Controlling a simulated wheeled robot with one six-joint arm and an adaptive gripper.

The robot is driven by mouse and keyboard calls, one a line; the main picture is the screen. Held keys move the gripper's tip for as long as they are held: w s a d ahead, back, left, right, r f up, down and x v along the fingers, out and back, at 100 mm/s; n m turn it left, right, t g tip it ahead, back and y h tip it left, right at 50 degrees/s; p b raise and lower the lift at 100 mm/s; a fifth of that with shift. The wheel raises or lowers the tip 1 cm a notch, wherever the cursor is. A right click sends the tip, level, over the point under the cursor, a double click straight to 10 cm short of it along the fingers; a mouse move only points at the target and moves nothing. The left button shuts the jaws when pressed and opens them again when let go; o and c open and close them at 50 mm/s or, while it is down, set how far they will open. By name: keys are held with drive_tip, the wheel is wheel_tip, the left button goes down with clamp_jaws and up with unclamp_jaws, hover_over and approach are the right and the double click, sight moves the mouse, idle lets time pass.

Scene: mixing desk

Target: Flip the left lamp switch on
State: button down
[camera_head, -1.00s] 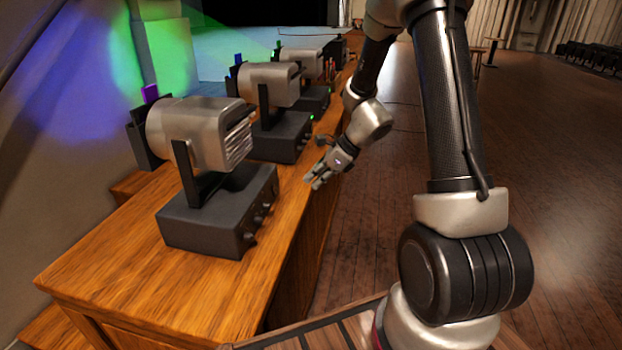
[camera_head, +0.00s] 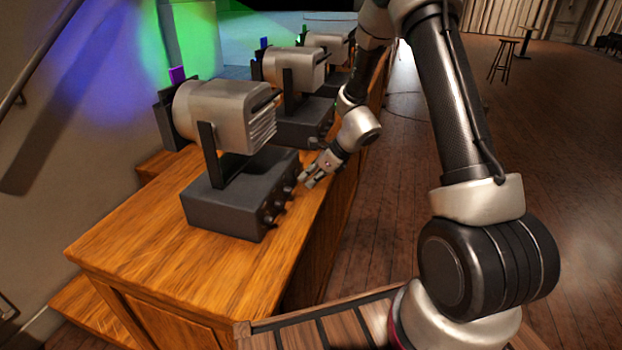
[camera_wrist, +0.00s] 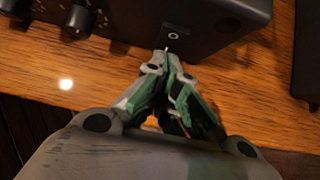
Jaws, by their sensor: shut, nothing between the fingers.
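The nearest, leftmost lamp (camera_head: 222,112) has a grey metal head on a dark box base (camera_head: 230,205) with knobs on its front side. In the wrist view the dark base (camera_wrist: 215,18) shows at the top, with a small switch plate (camera_wrist: 174,33) bearing a ring mark. My gripper (camera_head: 306,184) is at the far end of that knob side. In the wrist view my gripper (camera_wrist: 168,60) is shut and empty, its tips just below the switch plate. I cannot tell whether they touch it. The switch lever's position is not clear.
More lamps stand farther along the desk, including a middle lamp (camera_head: 296,70) and a far lamp (camera_head: 326,42). Knobs (camera_wrist: 78,20) stick out left of my fingers in the wrist view. The wooden desk (camera_head: 140,235) has bare top at its near end. Open floor lies right.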

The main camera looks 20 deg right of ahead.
drive_tip(key=shift+w+a+f, duration=0.15)
drive_tip(key=shift+a, duration=0.1)
drive_tip(key=shift+r, duration=0.85)
drive_tip(key=shift+d, duration=0.1)
